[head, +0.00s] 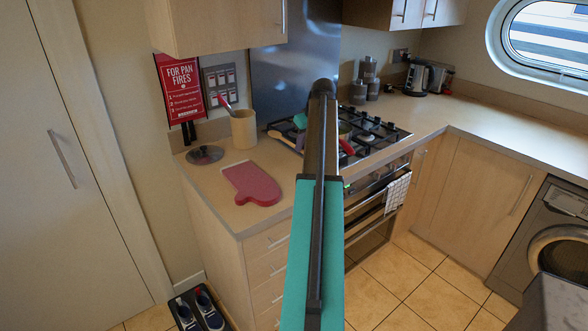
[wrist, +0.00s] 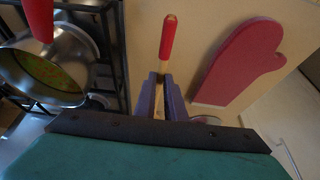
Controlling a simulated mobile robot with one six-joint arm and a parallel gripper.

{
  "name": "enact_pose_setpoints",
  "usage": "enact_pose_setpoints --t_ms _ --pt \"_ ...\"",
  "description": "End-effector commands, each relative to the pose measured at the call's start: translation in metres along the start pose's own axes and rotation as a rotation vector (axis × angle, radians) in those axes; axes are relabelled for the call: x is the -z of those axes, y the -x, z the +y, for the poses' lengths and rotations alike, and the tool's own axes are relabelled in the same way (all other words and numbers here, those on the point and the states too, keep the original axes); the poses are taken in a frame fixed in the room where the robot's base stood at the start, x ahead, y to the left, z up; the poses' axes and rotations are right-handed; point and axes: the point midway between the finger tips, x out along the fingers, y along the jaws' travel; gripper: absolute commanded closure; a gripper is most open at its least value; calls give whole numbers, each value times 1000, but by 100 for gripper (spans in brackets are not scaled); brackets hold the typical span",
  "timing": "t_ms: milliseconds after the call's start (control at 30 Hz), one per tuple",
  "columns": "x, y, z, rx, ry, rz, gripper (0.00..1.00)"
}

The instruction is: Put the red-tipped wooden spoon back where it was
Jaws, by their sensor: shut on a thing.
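The red-tipped wooden spoon (wrist: 167,42) is between the purple fingers of my gripper (wrist: 166,98), which is shut on its wooden shaft. In the wrist view its red tip points up, away from my gripper. In the head view a pale wooden part of it (head: 282,139) shows left of my arm by the hob's left edge; its red end is hidden there. I cannot tell whether the spoon touches the counter. A beige crock (head: 243,130) stands at the back left of the counter, with a red-ended utensil (head: 225,101) leaning in it.
A red oven mitt (head: 254,187) lies on the counter, left of my gripper. A pan lid (head: 205,155) lies behind it. A pot of soup (wrist: 48,72) with a red handle (wrist: 39,18) stands on the hob (head: 385,128). Canisters and a kettle (head: 416,78) stand farther back.

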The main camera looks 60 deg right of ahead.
Motion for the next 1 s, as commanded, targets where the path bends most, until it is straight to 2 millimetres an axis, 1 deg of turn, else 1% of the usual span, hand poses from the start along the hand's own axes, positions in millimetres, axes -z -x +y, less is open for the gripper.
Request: enact_pose_setpoints --t_ms 167,400,500,633,1000 --pt "-6 -13 -1 2 0 -2 100" --pt "-18 -41 -1 2 0 -1 100" --pt "-22 -50 -1 1 0 -1 100" --pt "-23 -55 -1 0 1 0 100" --pt "-24 -58 -1 1 1 0 100"
